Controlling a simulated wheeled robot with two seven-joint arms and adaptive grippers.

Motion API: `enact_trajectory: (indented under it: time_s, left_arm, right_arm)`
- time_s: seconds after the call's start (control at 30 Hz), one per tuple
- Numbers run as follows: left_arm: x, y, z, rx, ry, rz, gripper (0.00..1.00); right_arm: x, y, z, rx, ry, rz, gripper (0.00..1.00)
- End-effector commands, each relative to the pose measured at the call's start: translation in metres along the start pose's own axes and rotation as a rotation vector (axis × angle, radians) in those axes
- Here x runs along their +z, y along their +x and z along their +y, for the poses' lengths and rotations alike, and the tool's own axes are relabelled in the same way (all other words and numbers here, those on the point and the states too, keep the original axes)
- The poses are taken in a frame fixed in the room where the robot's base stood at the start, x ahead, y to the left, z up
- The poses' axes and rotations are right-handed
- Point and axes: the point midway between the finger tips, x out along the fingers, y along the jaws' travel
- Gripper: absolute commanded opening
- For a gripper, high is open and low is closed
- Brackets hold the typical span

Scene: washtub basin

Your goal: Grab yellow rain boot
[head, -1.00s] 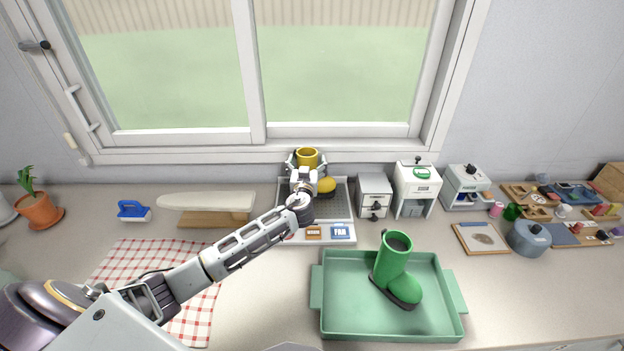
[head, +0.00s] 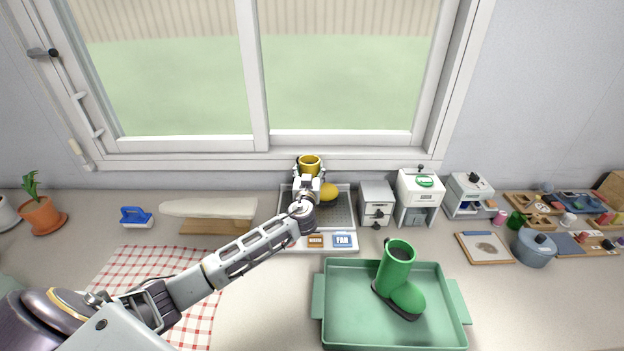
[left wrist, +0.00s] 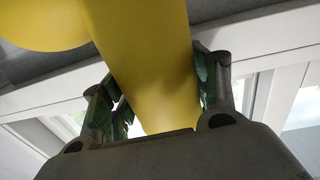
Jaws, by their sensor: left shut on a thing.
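The yellow rain boot (head: 329,192) stands on a dark-topped grey rack (head: 287,241) below the window, its toe pointing right. My left gripper (head: 309,175) is shut on the boot's shaft from the front and hides part of it. In the left wrist view, the yellow shaft (left wrist: 150,55) passes between the two green-padded fingers (left wrist: 160,100). The boot's sole is not clearly visible. My right gripper is out of view.
A green boot (head: 395,272) stands in a green tray (head: 340,342) at the front. Small white drawers (head: 376,205) and a white dispenser (head: 420,198) stand right of the rack. The window sill (head: 200,158) is close behind. A checked cloth (head: 140,265) lies left.

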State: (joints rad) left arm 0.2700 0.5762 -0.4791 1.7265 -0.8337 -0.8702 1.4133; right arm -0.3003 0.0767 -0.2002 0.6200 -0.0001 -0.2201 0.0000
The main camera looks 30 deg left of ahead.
Motion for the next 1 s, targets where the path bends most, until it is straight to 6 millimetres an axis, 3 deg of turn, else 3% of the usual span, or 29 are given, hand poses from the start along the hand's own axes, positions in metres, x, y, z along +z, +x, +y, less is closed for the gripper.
enact_trajectory:
  time_s: [0.27,0.47,1.0]
  left_arm:
    - [-0.012,0.0,0.0,-0.001,-0.002,0.003,0.12]
    - [-0.035,0.0,0.0,0.0,-0.004,0.004,0.12]
    - [-0.144,0.0,0.0,0.001,-0.005,0.006,0.12]
  right_arm:
    - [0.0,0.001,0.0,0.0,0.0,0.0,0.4]
    - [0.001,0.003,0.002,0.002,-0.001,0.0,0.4]
    - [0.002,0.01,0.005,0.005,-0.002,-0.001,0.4]
